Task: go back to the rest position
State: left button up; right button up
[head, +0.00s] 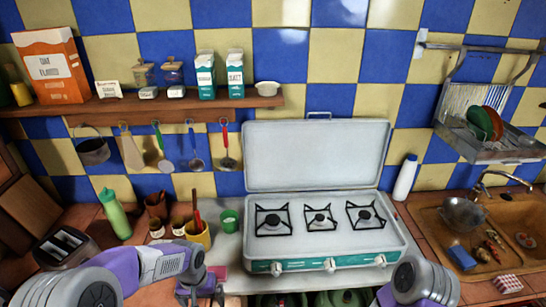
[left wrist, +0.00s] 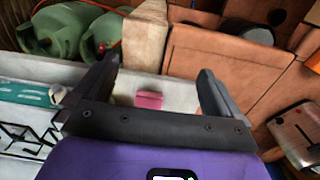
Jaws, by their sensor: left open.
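My left gripper (head: 202,292) is at the bottom of the head view, in front of the counter left of the stove. In the left wrist view its two fingers (left wrist: 156,76) stand wide apart with nothing between the tips. A small pink block (left wrist: 149,100) shows past the palm, on the pale counter; it also shows beside the gripper in the head view (head: 219,271). A grey link of my right arm (head: 420,284) is at the bottom right of the head view; the right gripper is out of the picture.
A white camping stove (head: 330,240) with raised lid stands mid-counter. A green mug (head: 229,221), a yellow utensil pot (head: 197,236) and a toaster (head: 66,248) are left of it. A sink (head: 500,220) is at right. Green gas bottles (left wrist: 60,30) are below the counter.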

pick_arm(q)
jog(key=s+d+f+h+b, duration=0.2)
jog(key=d+f, duration=0.2)
jog(key=f, duration=0.8)
jog(key=s+d+f+n+h+b, duration=0.1)
jog(key=s+d+f, duration=0.1)
jog(key=s+f, duration=0.4)
jog(key=s+d+f+n+h+b, duration=0.1)
jog(key=s+d+f+b, duration=0.1)
jog(key=s+f, duration=0.4)
notch_tip(320, 180, down, 2)
jog(key=shift+d+f+t, duration=0.25)
jog(key=shift+d+t, duration=0.05)
jog(key=shift+d, duration=0.55)
pick_arm(e)
jog(key=f, duration=0.2)
jog(key=w+f, duration=0.1)
jog(key=f, duration=0.2)
jog(key=shift+f, duration=0.25)
pick_arm(q)
jog(key=shift+c, duration=0.2)
pick_arm(e)
jog(key=shift+c, duration=0.2)
